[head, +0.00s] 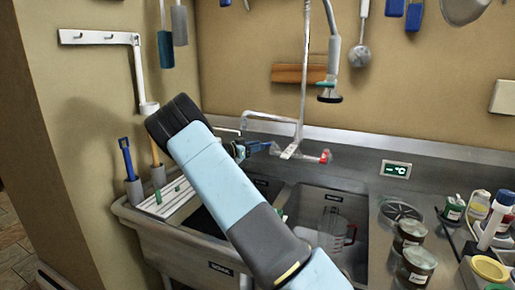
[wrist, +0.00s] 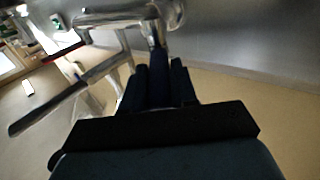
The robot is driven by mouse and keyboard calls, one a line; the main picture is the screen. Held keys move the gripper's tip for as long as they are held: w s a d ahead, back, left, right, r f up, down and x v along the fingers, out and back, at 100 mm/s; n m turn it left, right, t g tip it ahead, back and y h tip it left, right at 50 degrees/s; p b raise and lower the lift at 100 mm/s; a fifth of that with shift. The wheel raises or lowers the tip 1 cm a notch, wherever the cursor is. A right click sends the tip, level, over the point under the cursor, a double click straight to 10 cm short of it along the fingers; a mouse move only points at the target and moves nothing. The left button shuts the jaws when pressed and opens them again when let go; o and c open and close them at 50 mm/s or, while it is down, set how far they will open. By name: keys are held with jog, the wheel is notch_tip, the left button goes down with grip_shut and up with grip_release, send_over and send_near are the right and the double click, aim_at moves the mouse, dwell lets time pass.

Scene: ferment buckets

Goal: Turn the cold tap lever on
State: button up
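The wall tap (head: 292,148) stands behind the sink, with a red-ended lever (head: 325,156) on its right. The blue cold tap lever (head: 258,146) is on its left and points left, towards my gripper (head: 240,151). My arm hides part of that area in the head view. In the wrist view the dark blue lever (wrist: 157,75) lies between the two black fingers of my gripper (wrist: 159,88). The fingers are close together, one on each side, and look closed on it. The metal tap body (wrist: 150,18) is just beyond the fingertips.
The steel sink (head: 345,203) has two basins, with a clear jug (head: 334,232) in the right one. A hanging spray hose (head: 332,70) is above the tap. Jars (head: 415,266) and bottles stand on the right counter. A white wall bracket (head: 137,70) is on the left.

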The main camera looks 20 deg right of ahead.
jog(key=o, duration=0.3)
jog(key=shift+a+r, duration=0.15)
jog(key=shift+r, duration=0.05)
jog(key=shift+o, duration=0.6)
jog(key=shift+f, duration=0.1)
jog(key=s+a, duration=0.2)
jog(key=a, duration=1.1)
jog(key=shift+a, duration=0.3)
